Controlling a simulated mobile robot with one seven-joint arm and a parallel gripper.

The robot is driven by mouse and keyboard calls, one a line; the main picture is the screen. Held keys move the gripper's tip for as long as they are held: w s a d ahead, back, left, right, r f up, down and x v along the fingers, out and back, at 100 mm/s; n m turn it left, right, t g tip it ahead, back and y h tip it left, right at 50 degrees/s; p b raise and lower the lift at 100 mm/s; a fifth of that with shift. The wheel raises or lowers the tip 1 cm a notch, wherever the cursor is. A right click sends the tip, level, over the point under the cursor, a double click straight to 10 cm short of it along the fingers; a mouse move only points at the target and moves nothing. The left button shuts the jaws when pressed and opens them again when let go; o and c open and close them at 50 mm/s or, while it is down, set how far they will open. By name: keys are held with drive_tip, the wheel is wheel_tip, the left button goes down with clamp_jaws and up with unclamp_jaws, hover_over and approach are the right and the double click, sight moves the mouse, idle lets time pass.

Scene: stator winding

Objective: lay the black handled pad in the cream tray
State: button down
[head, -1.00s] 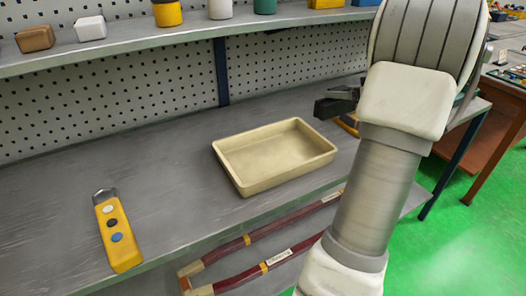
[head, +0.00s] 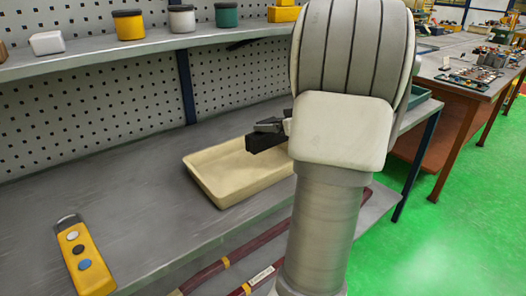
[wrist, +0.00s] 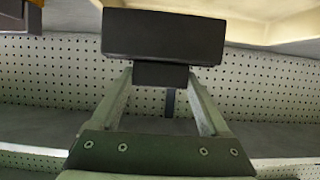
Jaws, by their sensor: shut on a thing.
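The black handled pad (wrist: 163,36) is in my gripper (wrist: 162,78), its dark block out beyond the fingertips in the wrist view. My gripper is shut on the narrower handle part. The pad also shows in the head view (head: 263,144), in front of the cream tray's back right part as seen from here. The cream tray (head: 212,190) lies on the grey bench; my arm hides its right end. Its pale edge also shows at the top of the wrist view (wrist: 240,10). I see no contact between pad and tray.
A yellow control box with buttons (head: 88,265) lies on the bench at the left. A shelf (head: 105,55) with jars and small blocks runs above, before a pegboard (head: 90,110).

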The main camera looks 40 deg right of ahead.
sight(266, 142)
drive_tip(key=shift+w+a+f+b, duration=0.2)
drive_tip(key=shift+a+f, duration=0.15)
drive_tip(key=shift+a, duration=0.2)
drive_tip(key=shift+w+a+f+b, duration=0.2)
drive_tip(key=shift+a+f, duration=0.15)
drive_tip(key=shift+a, duration=0.15)
drive_tip(key=shift+f+b, duration=1.15)
drive_tip(key=shift+f, duration=0.75)
drive_tip(key=shift+f, duration=0.2)
unclamp_jaws()
drive_tip(key=shift+r, duration=0.15)
drive_tip(key=p+v, duration=0.4)
drive_tip(key=v, duration=0.8)
